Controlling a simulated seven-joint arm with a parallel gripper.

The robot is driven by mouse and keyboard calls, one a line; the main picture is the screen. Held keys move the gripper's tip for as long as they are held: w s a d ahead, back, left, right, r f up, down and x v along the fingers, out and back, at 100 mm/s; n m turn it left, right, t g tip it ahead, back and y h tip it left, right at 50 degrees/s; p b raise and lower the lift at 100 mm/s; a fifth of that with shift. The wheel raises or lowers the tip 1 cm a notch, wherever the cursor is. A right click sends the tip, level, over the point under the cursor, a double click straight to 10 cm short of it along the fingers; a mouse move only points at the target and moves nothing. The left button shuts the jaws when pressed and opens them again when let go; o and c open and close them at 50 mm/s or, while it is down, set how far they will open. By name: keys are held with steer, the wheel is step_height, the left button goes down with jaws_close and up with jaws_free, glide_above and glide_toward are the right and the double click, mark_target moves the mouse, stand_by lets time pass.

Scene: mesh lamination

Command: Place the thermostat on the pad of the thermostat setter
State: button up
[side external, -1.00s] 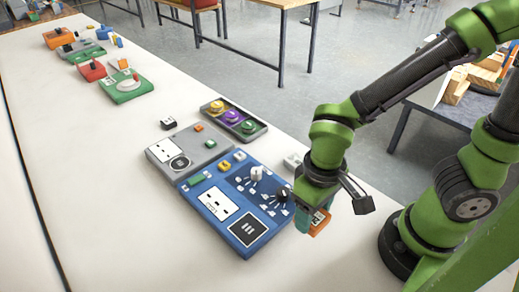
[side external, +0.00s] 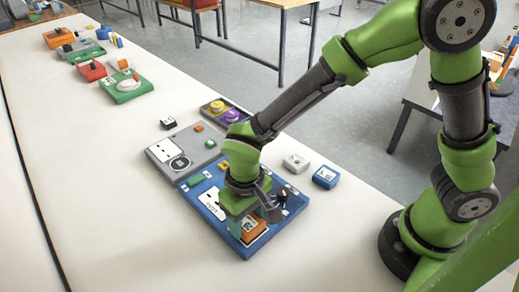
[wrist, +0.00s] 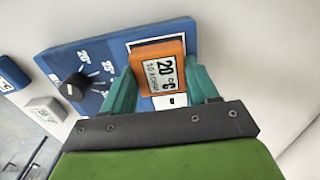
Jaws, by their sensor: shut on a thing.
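The thermostat, a small orange block with a white "20°C" label (wrist: 165,72), is gripped between the two teal fingers of my gripper (wrist: 160,85). In the side view, the thermostat (side external: 254,228) is over the lower right part of the blue thermostat setter (side external: 190,194), where the pad is. The setter (wrist: 60,60) also shows in the wrist view, with a black dial at its left. A white border of the pad (wrist: 168,39) shows beyond the thermostat; most of the pad is hidden. I cannot tell whether the thermostat touches it.
A grey panel (side external: 192,144) adjoins the setter's far side. A white block (side external: 296,162) and a blue block (side external: 326,177) lie to the right. A dark tray with coloured dials (side external: 223,112) lies behind. The white table (side external: 110,190) is clear at the left.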

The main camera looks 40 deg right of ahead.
mark_target(247, 221)
steer(key=shift+f, duration=0.15)
steer(key=o, duration=1.1)
step_height(247, 221, up, 12)
steer(key=s+d+r+m+t, duration=0.1)
steer(key=s+d+r+t, duration=0.1)
steer(key=d, duration=0.4)
steer(key=s+d+r+m+t+y, duration=0.1)
steer(key=d+r+t, duration=0.1)
steer(key=d, duration=0.5)
steer(key=s+d+r+m+t+y, duration=0.1)
steer(key=s+d+r+m+t, duration=0.1)
steer(key=d, duration=0.5)
step_height(247, 221, up, 3)
steer(key=shift+s+f+t, duration=0.2)
steer(key=shift+s+t, duration=0.1)
steer(key=shift+t, duration=0.3)
